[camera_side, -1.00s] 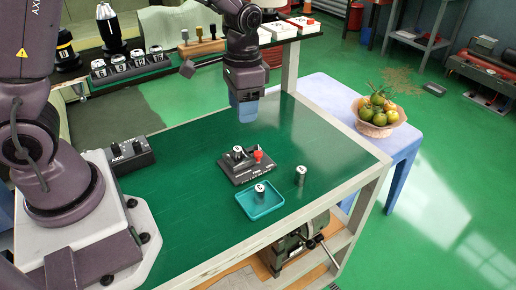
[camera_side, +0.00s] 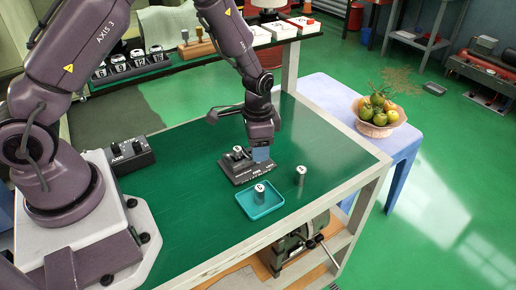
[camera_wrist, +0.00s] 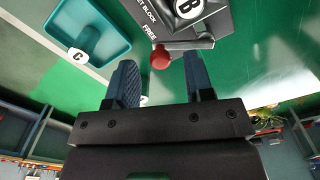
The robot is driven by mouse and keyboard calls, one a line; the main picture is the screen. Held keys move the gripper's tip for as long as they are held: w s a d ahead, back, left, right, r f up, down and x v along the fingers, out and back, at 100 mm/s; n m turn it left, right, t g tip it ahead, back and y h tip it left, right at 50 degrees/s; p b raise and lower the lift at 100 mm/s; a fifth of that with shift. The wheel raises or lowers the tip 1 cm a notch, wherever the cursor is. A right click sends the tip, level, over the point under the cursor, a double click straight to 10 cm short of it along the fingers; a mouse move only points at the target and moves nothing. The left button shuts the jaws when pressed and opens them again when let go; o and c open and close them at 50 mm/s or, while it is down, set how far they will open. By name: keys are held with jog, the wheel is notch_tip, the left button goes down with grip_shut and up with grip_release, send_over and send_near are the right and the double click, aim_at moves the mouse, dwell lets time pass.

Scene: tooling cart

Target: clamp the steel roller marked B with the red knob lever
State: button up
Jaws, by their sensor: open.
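The steel roller marked B (camera_wrist: 188,8) sits in the dark block (camera_side: 242,172); its top also shows in the side view (camera_side: 238,150). The red knob (camera_wrist: 160,58) is on the end of a grey lever (camera_wrist: 190,45), beside the word FREE on the block. My gripper (camera_side: 262,156) is open, low over the right part of the block, and hides the knob in the side view. In the wrist view the knob appears between the two blue fingertips of my gripper (camera_wrist: 160,64), with space on both sides. I cannot tell how deep it sits between them.
A teal tray (camera_side: 278,205) holds a roller marked C (camera_wrist: 76,55). Another roller (camera_side: 300,175) stands on the green table right of the block; its top shows partly behind a finger in the wrist view. A control box (camera_side: 131,155) stands left. The table's right part is clear.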

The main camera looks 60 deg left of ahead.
jog(key=shift+f, duration=0.6)
grip_shut()
